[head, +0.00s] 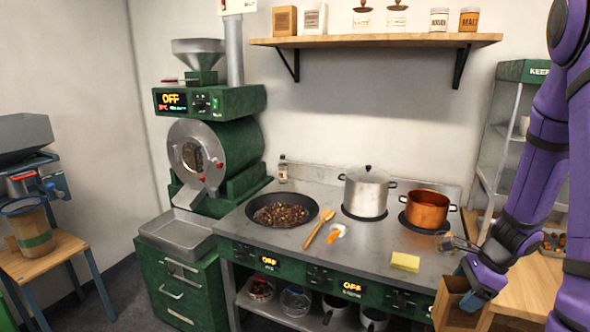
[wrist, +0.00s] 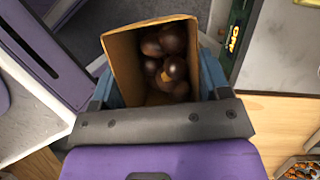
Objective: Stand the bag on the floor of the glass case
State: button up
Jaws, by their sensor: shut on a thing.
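The bag (head: 456,310) is a brown open-topped paper bag at the lower right of the head view. In the wrist view the bag (wrist: 124,62) shows from above with several dark chestnuts (wrist: 165,55) inside. My gripper (head: 474,285) is shut on the bag, with a blue finger on either side of it in the wrist view. The bag hangs in front of the range's right end. The glass case (head: 524,70), with a green header and shelves, stands at the right behind my arm. My arm hides much of it, and its floor cannot be made out.
The steel range (head: 300,235) holds a pan of chestnuts (head: 282,212), a steel pot (head: 366,192) and a copper pot (head: 427,208). A yellow note (head: 405,261) lies near its front edge. A wooden counter (head: 530,285) adjoins on the right. A wall shelf (head: 375,41) hangs above.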

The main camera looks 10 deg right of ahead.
jog(key=w+a+f+n+g+h, duration=0.2)
jog(key=w+a+f+n, duration=0.3)
jog(key=w+a+n, duration=0.3)
jog(key=w+a+f+n+g+h, duration=0.2)
jog(key=w+a+f+n+g, duration=0.2)
jog(key=w+a+n, duration=0.5)
jog(key=w+f+n, duration=0.1)
jog(key=n, duration=0.4)
jog(key=shift+a+f, duration=0.2)
jog(key=shift+a, duration=0.05)
jog(key=shift+d, duration=0.1)
